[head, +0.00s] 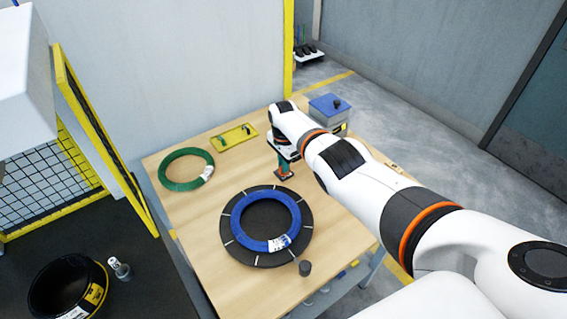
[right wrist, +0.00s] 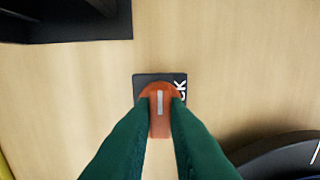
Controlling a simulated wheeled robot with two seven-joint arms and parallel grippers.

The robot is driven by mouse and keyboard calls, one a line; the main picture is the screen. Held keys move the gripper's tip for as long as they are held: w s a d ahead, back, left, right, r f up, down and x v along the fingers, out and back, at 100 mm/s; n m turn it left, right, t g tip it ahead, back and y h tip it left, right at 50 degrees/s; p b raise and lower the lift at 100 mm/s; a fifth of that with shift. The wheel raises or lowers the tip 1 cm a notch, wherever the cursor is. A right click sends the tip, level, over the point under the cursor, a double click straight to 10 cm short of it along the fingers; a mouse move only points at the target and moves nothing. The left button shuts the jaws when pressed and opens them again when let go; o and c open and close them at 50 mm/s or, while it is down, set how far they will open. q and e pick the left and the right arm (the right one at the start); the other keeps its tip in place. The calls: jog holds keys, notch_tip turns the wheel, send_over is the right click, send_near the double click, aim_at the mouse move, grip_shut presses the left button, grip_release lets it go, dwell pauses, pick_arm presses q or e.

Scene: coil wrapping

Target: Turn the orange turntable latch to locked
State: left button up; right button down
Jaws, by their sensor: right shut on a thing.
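The orange latch (right wrist: 160,122) sits on a small dark plate (right wrist: 140,81) with white letters, of which "CK" shows in the right wrist view. A pale mark on the latch runs up and down in that view. My right gripper (right wrist: 160,103) has green fingers shut on the latch from both sides. In the head view the latch (head: 285,177) is small, below the right gripper (head: 286,170) and behind the turntable. The black turntable (head: 229,231) with white marks carries a blue coil (head: 240,238). My left gripper is not in view.
On the wooden table (head: 185,215) lie a green coil (head: 165,183) and a yellow tray (head: 222,143). A blue-grey box (head: 325,108) stands at the back right. A dark knob (head: 305,268) is at the turntable's front.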

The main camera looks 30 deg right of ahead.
jog(key=shift+w+d+r, duration=0.1)
jog(key=shift+r, duration=0.05)
jog(key=c, duration=1.4)
grip_release()
jog(key=shift+c, duration=0.2)
notch_tip(320, 180, up, 6)
jog(key=p, duration=0.2)
jog(key=shift+p, duration=0.4)
notch_tip(320, 180, up, 6)
jog(key=shift+b, duration=0.3)
